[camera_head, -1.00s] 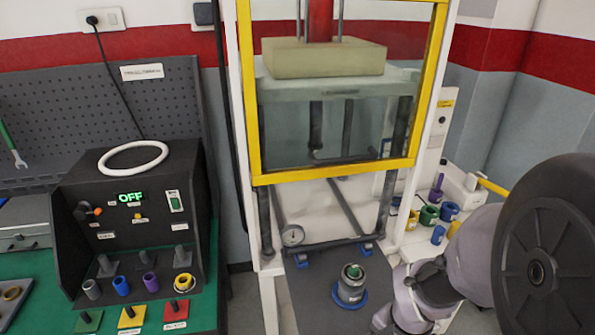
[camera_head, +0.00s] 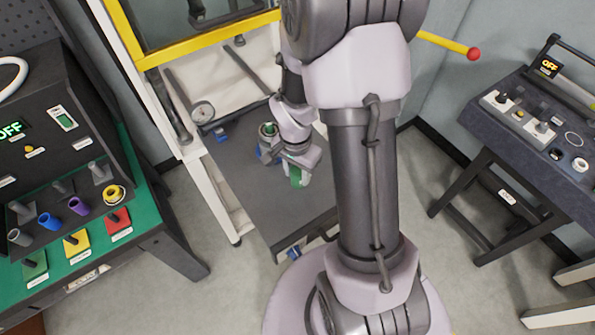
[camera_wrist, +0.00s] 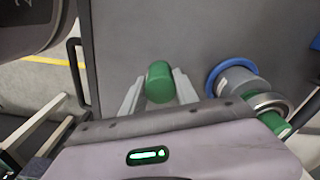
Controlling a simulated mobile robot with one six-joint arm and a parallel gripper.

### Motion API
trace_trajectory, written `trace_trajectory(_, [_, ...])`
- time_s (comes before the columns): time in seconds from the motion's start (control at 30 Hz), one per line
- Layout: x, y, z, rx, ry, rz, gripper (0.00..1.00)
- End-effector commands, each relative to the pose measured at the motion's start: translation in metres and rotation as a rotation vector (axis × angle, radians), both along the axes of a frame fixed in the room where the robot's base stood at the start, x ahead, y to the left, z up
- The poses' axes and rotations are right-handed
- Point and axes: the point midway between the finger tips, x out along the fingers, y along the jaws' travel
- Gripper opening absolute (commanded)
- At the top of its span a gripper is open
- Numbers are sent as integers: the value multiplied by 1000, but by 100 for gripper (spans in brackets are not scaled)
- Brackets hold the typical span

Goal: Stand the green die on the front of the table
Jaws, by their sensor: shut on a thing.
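The green die (camera_wrist: 159,82) is a short green cylinder between the two light finger plates of my gripper (camera_wrist: 158,92) in the wrist view. It also shows as a small green piece (camera_head: 297,177) at the end of my gripper (camera_head: 300,178) in the head view. My gripper is shut on it, over the dark grey table (camera_head: 255,195) in front of the press. I cannot tell whether the die touches the table top. A grey metal fixture with a blue base ring (camera_wrist: 228,76) stands to the right of the die in the wrist view.
The fixture's green top (camera_head: 268,129) is close behind my gripper in the head view. The front of the table is bare. A control bench with coloured plugs (camera_head: 62,215) stands at left. Another dark bench (camera_head: 535,130) is at right.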

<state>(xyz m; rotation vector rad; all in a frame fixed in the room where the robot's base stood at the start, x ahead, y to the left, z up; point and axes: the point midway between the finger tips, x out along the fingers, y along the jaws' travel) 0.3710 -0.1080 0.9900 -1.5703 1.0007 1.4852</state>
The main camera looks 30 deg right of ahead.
Motion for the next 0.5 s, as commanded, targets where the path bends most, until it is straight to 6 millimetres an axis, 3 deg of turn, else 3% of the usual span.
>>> trace_trajectory(0.03, [0, 0, -3, 0, 0, 0, 0])
trace_trajectory(0.07, [0, 0, -2, 0, 0, 0, 42])
trace_trajectory(0.13, [0, 0, -1, 0, 0, 0, 56])
trace_trajectory(0.5, [0, 0, 6, 0, 0, 0, 58])
